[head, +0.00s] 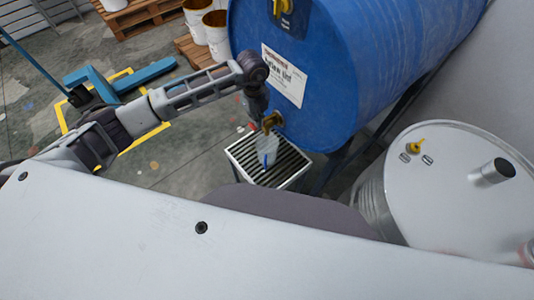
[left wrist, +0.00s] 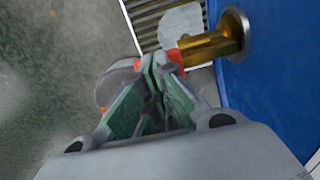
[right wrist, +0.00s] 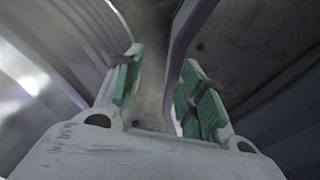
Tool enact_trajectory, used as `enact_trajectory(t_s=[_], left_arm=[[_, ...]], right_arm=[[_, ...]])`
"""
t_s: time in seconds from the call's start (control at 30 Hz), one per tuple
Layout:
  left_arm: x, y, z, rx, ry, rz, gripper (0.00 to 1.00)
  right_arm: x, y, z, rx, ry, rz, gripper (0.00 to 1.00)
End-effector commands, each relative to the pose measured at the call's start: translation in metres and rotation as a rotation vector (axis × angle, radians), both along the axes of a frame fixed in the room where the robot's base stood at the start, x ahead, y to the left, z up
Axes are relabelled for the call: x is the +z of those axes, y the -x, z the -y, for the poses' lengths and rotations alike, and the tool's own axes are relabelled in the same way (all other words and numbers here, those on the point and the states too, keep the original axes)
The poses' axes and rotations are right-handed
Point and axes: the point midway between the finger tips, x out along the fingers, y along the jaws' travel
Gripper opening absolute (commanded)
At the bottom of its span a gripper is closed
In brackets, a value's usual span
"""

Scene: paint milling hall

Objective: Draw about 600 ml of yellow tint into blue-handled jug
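The clear jug (head: 267,147) with its blue handle stands on the slatted drip tray (head: 238,152), below the brass tap (head: 271,121) of the blue drum. In the left wrist view the jug's pale top (left wrist: 181,24) shows beside the brass tap (left wrist: 208,46), which has a red lever (left wrist: 173,58). My left gripper (left wrist: 155,62) is shut, its tips at the red lever; whether they grip it is unclear. It also shows in the head view (head: 262,112) just above the tap. No stream or jug content can be made out. My right gripper (right wrist: 160,80) is open and empty.
The blue drum (head: 350,75) lies on a dark stand with a white label (head: 284,75). A pale steel drum (head: 450,190) stands at right. A blue pallet jack (head: 120,78), wooden pallets (head: 140,18) and white buckets (head: 216,30) are behind. Open floor lies at left.

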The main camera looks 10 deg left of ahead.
Motion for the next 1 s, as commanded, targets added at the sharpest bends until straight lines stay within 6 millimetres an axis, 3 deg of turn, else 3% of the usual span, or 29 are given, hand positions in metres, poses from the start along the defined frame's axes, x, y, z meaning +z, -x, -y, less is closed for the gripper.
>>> enact_trajectory(t_s=[1.0], left_arm=[[-0.028,0.001,0.000,0.000,0.000,-0.002,0.00]], right_arm=[[-0.018,0.000,0.003,0.001,0.003,0.000,0.40]])
